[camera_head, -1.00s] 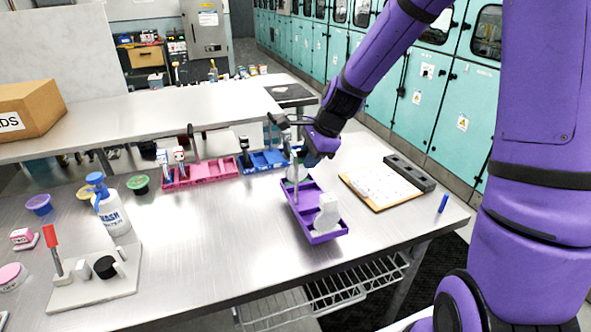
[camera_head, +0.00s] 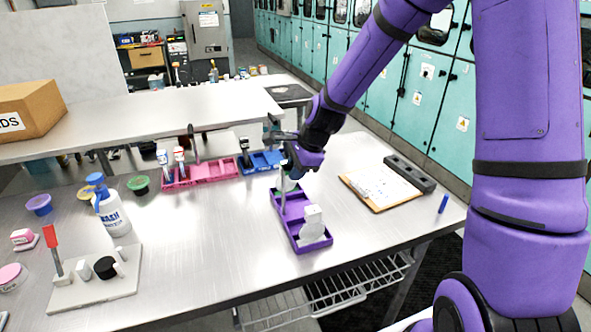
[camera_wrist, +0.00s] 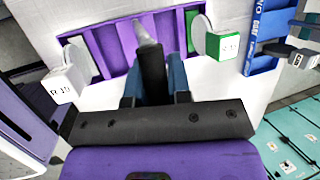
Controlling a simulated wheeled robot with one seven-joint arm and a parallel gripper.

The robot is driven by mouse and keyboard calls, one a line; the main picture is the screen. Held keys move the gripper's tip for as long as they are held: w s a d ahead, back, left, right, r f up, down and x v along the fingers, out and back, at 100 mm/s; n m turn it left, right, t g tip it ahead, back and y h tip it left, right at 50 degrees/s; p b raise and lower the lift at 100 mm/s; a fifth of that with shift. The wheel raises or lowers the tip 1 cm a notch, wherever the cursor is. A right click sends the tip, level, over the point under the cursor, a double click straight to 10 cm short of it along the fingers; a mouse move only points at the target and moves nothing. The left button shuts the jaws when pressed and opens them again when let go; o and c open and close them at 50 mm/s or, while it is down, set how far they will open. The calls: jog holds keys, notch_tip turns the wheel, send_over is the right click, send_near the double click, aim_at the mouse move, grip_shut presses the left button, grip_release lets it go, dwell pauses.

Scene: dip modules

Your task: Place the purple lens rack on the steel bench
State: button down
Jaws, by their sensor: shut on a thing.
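The purple lens rack (camera_head: 281,209) is a long, shallow tray at the right-middle of the steel bench (camera_head: 210,250). Whether its base touches the bench or hangs just above it I cannot tell. A white lens block (camera_head: 313,226) stands in its near end. My gripper (camera_head: 288,170) is above the rack's far half, shut on the rack's upright handle. In the wrist view the blue fingers (camera_wrist: 152,82) close around the dark handle grip (camera_wrist: 152,75), whose pale post meets the purple tray (camera_wrist: 110,45). A white block marked "R 10" (camera_wrist: 62,85) shows at left there.
A pink rack (camera_head: 208,172) and a blue rack (camera_head: 262,162) stand behind to the left. A clipboard (camera_head: 378,187) and dark bar (camera_head: 410,173) lie to the right. A wash bottle (camera_head: 112,212) and stand (camera_head: 95,285) are at left. The bench's middle is clear.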

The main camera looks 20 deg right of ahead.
jog(key=shift+f, duration=0.15)
jog(key=c, duration=1.1)
grip_release()
jog(key=shift+o, duration=0.2)
jog(key=v, duration=1.3)
jog(key=s+d+r+n+t+h, duration=0.1)
jog(key=s+r+n, duration=0.5)
jog(key=s, duration=0.7)
jog(key=s+d+r+n+t+h, duration=0.1)
jog(key=s+d+r+n+h, duration=0.1)
jog(key=s+r+n, duration=0.4)
jog(key=shift+s+d+n, duration=0.3)
jog(key=shift+s+n, duration=2.5)
jog(key=shift+s, duration=0.9)
jog(key=shift+r, duration=0.1)
